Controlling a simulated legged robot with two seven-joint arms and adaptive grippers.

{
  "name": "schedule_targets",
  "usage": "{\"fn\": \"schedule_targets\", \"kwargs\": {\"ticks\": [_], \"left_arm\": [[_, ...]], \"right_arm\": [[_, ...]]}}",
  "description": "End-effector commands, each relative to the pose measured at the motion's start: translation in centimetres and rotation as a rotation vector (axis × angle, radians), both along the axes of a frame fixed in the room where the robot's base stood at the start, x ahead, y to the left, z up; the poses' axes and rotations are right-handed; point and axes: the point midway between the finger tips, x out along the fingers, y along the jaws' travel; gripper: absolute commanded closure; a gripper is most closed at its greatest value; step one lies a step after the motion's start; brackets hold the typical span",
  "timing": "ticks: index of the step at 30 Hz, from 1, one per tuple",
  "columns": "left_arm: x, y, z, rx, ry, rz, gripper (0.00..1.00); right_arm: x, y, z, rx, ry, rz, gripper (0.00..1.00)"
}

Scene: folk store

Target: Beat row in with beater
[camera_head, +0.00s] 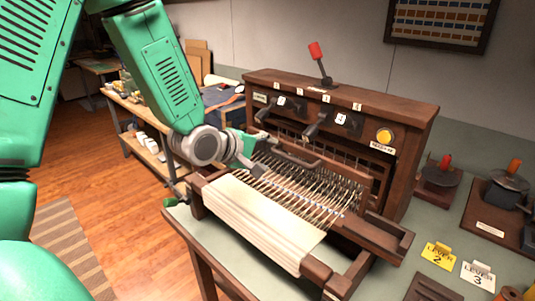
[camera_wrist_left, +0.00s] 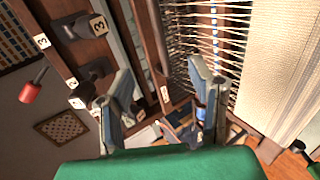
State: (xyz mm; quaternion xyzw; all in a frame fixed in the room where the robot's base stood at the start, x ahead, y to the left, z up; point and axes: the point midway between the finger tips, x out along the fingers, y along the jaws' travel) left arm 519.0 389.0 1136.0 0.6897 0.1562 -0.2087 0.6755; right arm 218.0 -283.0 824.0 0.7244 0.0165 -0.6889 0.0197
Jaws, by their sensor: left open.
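The wooden loom (camera_head: 408,125) stands on the table with warp threads (camera_head: 310,190) running from its back to a roll of cream cloth (camera_head: 262,222) at the front. A dark curved bar (camera_head: 297,157), which looks like the beater's handle, lies across the threads. My left gripper (camera_head: 249,155) is at the bar's left end. In the left wrist view my left gripper (camera_wrist_left: 163,95) is open, its two fingers apart, with brown loom bars (camera_wrist_left: 157,40) showing beyond and between them. Whether a finger touches the beater cannot be told. My right gripper is not in view.
A red-knobbed lever (camera_head: 320,62) rises from the loom's top, and numbered dark levers (camera_head: 312,122) stick out of its front beside a yellow button (camera_head: 384,136). Lever parts (camera_head: 500,190) and numbered tags (camera_head: 437,255) lie on the table at right. A shelf (camera_head: 140,135) stands at left.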

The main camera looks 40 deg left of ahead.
Motion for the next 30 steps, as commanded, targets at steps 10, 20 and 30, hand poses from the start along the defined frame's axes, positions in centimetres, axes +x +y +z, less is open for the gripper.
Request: {"fn": "schedule_targets", "kwargs": {"ticks": [10,20,30], "left_arm": [[3.8,-0.4,-2.6,0.004,0.003,-0.002,0.52],[6.7,-0.6,-4.0,0.001,0.002,-0.002,0.52],[7.7,-0.7,-4.5,0.002,0.002,-0.001,0.52]], "right_arm": [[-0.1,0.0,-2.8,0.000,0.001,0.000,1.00],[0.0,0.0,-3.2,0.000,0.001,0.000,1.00],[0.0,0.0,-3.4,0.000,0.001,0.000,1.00]]}}
